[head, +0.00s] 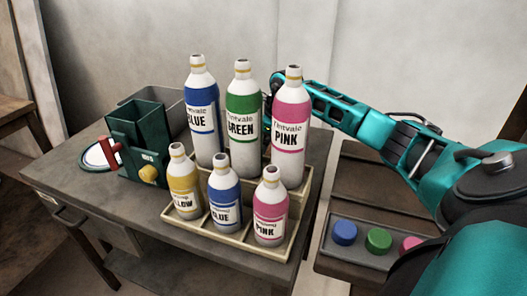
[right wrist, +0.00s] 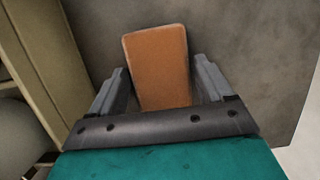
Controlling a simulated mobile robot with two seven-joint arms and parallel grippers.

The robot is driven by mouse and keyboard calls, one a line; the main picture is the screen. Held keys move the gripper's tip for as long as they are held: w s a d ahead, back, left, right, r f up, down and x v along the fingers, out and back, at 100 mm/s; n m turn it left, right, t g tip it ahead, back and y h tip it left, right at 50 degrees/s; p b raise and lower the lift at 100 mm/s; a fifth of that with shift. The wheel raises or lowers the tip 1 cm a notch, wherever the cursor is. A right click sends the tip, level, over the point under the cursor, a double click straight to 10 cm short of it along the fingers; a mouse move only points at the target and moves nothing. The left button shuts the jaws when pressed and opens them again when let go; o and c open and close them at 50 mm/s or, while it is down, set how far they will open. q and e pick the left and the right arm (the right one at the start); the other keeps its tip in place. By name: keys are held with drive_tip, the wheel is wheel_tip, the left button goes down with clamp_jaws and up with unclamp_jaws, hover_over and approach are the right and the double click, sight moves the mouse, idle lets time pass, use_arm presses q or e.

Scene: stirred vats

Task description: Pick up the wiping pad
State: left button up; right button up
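The wiping pad (right wrist: 157,60) is an orange-brown block in the right wrist view. It lies on the grey table top. My right gripper (right wrist: 158,75) is open, with one finger on each side of the pad's near part. Narrow gaps show between the fingers and the pad, so it is not clamped. In the head view the pad and my right gripper's fingers are hidden behind the tall bottles. My right arm reaches in from the right to behind the pink bottle (head: 291,125). My left gripper is not in view.
A cream bottle rack (head: 231,248) holds tall and small bottles in front of my right gripper. Blue, green and pink caps (head: 379,241) sit in a tray at right.

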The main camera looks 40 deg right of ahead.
drive_tip(key=c, duration=0.7)
wheel_tip(320, 180, up, 21)
drive_tip(key=p, duration=0.4)
drive_tip(key=shift+f+p, duration=0.2)
drive_tip(key=shift+p, duration=0.1)
